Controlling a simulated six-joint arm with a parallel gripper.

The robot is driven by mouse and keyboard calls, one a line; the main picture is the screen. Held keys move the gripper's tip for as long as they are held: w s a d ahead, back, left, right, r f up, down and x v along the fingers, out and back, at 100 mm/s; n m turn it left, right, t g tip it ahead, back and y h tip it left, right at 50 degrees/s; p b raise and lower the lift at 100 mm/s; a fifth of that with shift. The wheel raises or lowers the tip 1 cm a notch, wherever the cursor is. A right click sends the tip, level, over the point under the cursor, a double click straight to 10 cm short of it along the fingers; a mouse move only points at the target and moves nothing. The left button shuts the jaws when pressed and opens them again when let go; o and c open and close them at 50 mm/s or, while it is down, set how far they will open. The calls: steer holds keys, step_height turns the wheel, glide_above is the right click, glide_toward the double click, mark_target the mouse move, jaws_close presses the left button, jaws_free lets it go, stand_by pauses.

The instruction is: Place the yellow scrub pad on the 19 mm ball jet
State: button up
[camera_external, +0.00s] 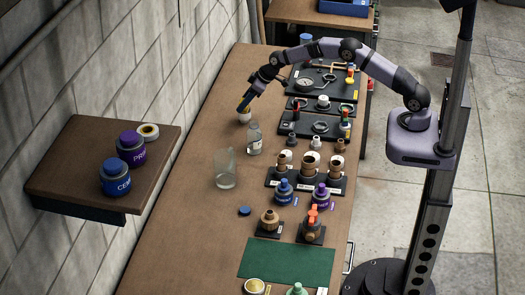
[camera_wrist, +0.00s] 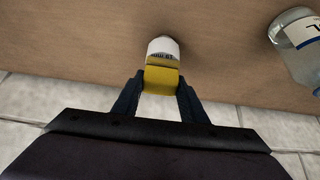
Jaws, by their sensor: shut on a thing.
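My gripper (camera_wrist: 160,88) is shut on the yellow scrub pad (camera_wrist: 160,80), which shows between its two fingers in the wrist view. Just beyond the pad is the ball jet (camera_wrist: 163,46), a short white cylinder with a label that seems to read 19 mm. The pad overlaps the jet's near side in this view; I cannot tell whether they touch. In the external view my gripper (camera_external: 244,106) points down at the white jet (camera_external: 244,117) on the table's left part. The pad is not clearly seen there.
A clear bottle (camera_external: 254,138) with a label stands close by, and it also shows in the wrist view (camera_wrist: 300,50). A clear beaker (camera_external: 225,168) stands nearer the camera. Black trays (camera_external: 318,126) with fittings lie right. The tabletop (camera_external: 195,130) left of the jet is free, near the wall.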

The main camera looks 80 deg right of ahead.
steer(key=o, duration=1)
steer(key=shift+o, duration=0.2)
steer(key=shift+r, duration=0.2)
steer(key=shift+s+r, duration=0.15)
steer(key=shift+r, duration=0.1)
steer(key=b+v, duration=0.3)
steer(key=v, duration=0.8)
steer(key=shift+s, duration=0.15)
steer(key=shift+r, duration=0.1)
steer(key=s+a+f+g, duration=0.2)
steer(key=s+a+f, duration=0.1)
steer(key=s, duration=1)
steer(key=s+a+f+g, duration=0.2)
steer(key=s+a, duration=0.3)
steer(key=s, duration=0.8)
steer(key=s+a+f+g, duration=0.2)
steer(key=s+a+f, duration=0.2)
steer(key=s, duration=0.8)
steer(key=shift+s+a+f+g, duration=0.3)
steer(key=shift+s+a+f, duration=0.1)
steer(key=shift+a, duration=0.2)
